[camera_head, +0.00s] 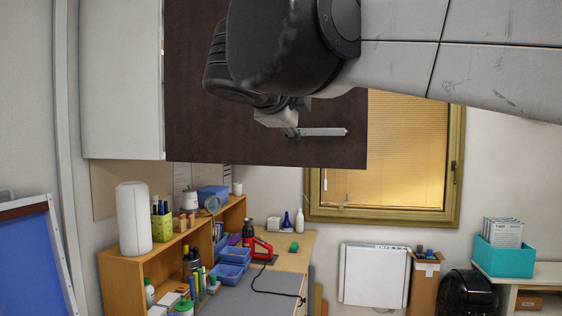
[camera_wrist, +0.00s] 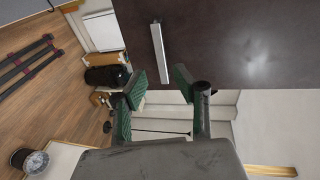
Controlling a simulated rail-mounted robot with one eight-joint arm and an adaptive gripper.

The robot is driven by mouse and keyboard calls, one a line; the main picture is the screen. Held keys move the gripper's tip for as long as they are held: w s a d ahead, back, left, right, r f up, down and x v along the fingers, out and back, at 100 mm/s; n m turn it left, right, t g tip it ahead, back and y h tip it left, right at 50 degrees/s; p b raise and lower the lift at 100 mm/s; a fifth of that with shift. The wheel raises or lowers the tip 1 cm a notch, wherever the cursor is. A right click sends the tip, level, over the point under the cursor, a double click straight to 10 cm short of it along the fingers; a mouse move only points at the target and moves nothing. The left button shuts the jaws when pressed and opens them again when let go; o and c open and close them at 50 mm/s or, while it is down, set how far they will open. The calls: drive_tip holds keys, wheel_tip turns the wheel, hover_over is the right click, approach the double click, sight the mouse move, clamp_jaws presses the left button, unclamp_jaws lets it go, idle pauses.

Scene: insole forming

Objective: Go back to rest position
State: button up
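A dark brown cabinet door (camera_head: 230,130) stands open in the upper middle of the head view, with a metal bar handle (camera_head: 325,132) near its lower edge. In the wrist view the door (camera_wrist: 240,40) fills the upper right, and its handle (camera_wrist: 159,54) lies just beyond my fingertips. My gripper (camera_head: 291,131) is in front of the door, by the left end of the handle. In the wrist view my gripper (camera_wrist: 161,86) has its two green-padded fingers spread apart with nothing between them. My arm hides part of the door's top.
A white cabinet side (camera_head: 121,80) is left of the door. Below are a wooden shelf (camera_head: 160,258) with bottles and tools, and a workbench (camera_head: 240,290). A window with a blind (camera_head: 405,150) is behind. The wrist view shows open wooden floor (camera_wrist: 50,90).

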drive_tip(key=s+d+f+n+g+b, duration=0.2)
drive_tip(key=s+d+f+n, duration=0.15)
drive_tip(key=f, duration=0.65)
drive_tip(key=s+d+f+n+g+y+b, duration=0.1)
drive_tip(key=s+d+f+n+g+b, duration=0.3)
drive_tip(key=f, duration=0.6)
drive_tip(key=s+d+f+n+t, duration=0.1)
drive_tip(key=d+f+n, duration=0.2)
drive_tip(key=d+f, duration=0.5)
drive_tip(key=s+f+n+y+b, duration=0.1)
drive_tip(key=s+f+n+b, duration=0.1)
drive_tip(key=f, duration=0.8)
drive_tip(key=s+f+n+g+y+b, duration=0.1)
drive_tip(key=s+f+n, duration=0.4)
drive_tip(key=f, duration=0.5)
drive_tip(key=s+f+n+g+y+b, duration=0.1)
drive_tip(key=s+f+n, duration=0.3)
drive_tip(key=f, duration=0.6)
drive_tip(key=shift+s+d+f+y+b, duration=0.2)
drive_tip(key=shift+s+y+b, duration=0.6)
drive_tip(key=shift+s, duration=0.35)
drive_tip(key=shift+n, duration=0.25)
